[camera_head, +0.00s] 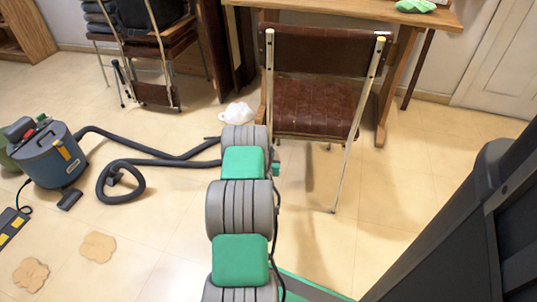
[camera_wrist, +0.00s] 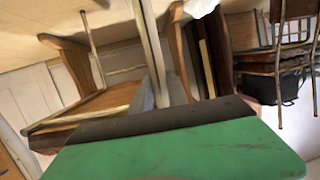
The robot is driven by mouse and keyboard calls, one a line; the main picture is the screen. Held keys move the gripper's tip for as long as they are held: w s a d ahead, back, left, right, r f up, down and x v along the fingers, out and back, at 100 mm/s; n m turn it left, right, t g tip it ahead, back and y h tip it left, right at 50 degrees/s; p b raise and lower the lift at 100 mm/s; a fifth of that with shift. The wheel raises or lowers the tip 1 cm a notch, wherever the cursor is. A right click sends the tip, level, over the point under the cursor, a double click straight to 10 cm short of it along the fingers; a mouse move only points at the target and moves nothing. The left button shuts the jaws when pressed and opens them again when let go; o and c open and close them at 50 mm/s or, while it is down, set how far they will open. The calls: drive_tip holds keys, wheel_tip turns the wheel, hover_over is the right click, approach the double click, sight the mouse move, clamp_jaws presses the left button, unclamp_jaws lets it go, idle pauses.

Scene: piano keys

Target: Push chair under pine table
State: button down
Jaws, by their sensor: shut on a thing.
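The chair (camera_head: 312,107) has a brown padded seat and back and pale metal posts. It stands upright at the near side of the pine table (camera_head: 440,17), its back toward me and its seat partly in front of the table legs. My arm reaches to the chair's left side in the head view and hides part of it; my gripper's tips are hidden there. In the wrist view my gripper (camera_wrist: 163,95) is shut on a pale metal post of the chair (camera_wrist: 152,42). The exact contact is partly hidden by the green and dark gripper body.
A blue vacuum cleaner (camera_head: 53,154) stands at the left, its dark hose (camera_head: 150,161) running across the floor toward my arm. A white bag-like thing (camera_head: 237,113) lies left of the chair. Other chairs (camera_head: 157,50) stand at the back left. Floor right of the chair is clear.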

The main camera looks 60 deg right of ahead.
drive_tip(key=w+d+b, duration=0.1)
drive_tip(key=d+b, duration=0.5)
drive_tip(key=d, duration=1.5)
drive_tip(key=shift+d+r, duration=0.2)
drive_tip(key=shift+r, duration=0.25)
idle(0.9)
drive_tip(key=c, duration=1.6)
unclamp_jaws()
drive_tip(key=o, duration=0.6)
drive_tip(key=shift+w+a+f, duration=0.15)
drive_tip(key=shift+a+f, duration=0.05)
drive_tip(key=shift+f, duration=0.2)
